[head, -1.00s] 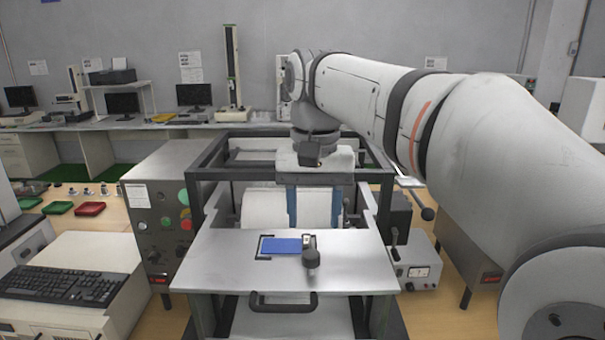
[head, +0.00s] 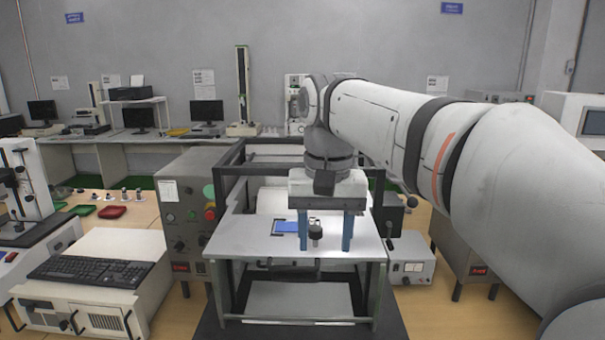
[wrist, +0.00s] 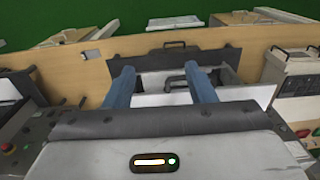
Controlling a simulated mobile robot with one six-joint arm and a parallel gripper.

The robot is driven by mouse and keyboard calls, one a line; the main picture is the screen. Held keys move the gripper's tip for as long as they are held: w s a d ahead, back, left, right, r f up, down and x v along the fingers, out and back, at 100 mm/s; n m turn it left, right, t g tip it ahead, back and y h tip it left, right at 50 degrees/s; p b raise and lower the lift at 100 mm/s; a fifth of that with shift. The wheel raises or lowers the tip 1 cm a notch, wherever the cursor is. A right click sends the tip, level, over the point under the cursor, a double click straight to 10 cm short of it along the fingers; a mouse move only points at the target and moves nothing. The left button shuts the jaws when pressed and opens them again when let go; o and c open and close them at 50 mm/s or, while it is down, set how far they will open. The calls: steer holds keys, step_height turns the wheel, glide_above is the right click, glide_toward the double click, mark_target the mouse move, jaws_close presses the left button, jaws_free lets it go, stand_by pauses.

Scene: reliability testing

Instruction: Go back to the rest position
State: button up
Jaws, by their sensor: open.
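My gripper (head: 325,232) is in front of the test machine in the head view, with its two blue fingers spread apart and pointing down. Nothing is between the fingers. In the wrist view the blue fingers (wrist: 160,88) are also wide apart and empty. Behind the fingers in the head view, a blue plate (head: 287,227) lies in a dark corner bracket on the machine's metal top (head: 240,240). A black knob (head: 315,232) stands beside the plate and shows between the fingers.
A dark frame (head: 232,160) rises behind the metal top. A control box (head: 182,215) stands on the left, and a meter box (head: 410,262) on the right. A keyboard (head: 90,272) lies at the far left. Red and green trays (head: 111,212) sit on the wooden table.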

steer(key=s+d+f+t, duration=0.1)
steer(key=s+d+f, duration=0.4)
steer(key=f, duration=0.5)
steer(key=s+d+f+t+b, duration=0.1)
steer(key=s+d+f+t, duration=0.1)
steer(key=s+d+f, duration=0.4)
step_height(320, 180, down, 4)
steer(key=shift+s+d+f+n+b, duration=0.15)
steer(key=shift+s+d+n+b, duration=0.1)
steer(key=shift+n+b, duration=0.05)
